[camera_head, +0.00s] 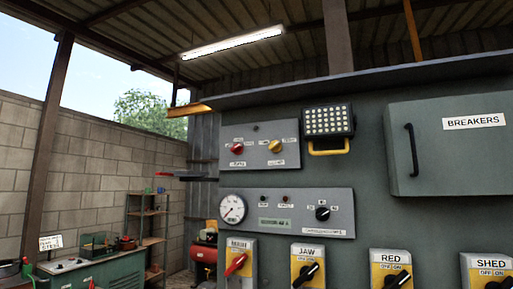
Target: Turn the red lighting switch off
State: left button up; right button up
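The switch labelled RED (390,270) is a yellow plate with a black rotary handle, low on the grey panel wall right of centre. Its handle tilts toward the upper right, under small on and off lettering that is hard to read. The bottom of the switch is cut off by the picture edge. Neither of my grippers can be made out in the head view.
Similar black-handled switches labelled JAW (308,265) and SHED (487,270) flank it. A red-handled switch (238,262) is further left. Above are a gauge panel (285,210), a knob panel (260,146), a floodlight (328,122) and a BREAKERS cabinet (450,160). A ceiling tube (232,43) glows white.

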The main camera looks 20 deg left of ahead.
aim_at(237, 149)
jog(key=u, duration=1.45)
jog(key=i+j+u, duration=0.1)
jog(key=i, duration=0.4)
jog(key=i+j+u, duration=0.1)
jog(key=i, duration=0.4)
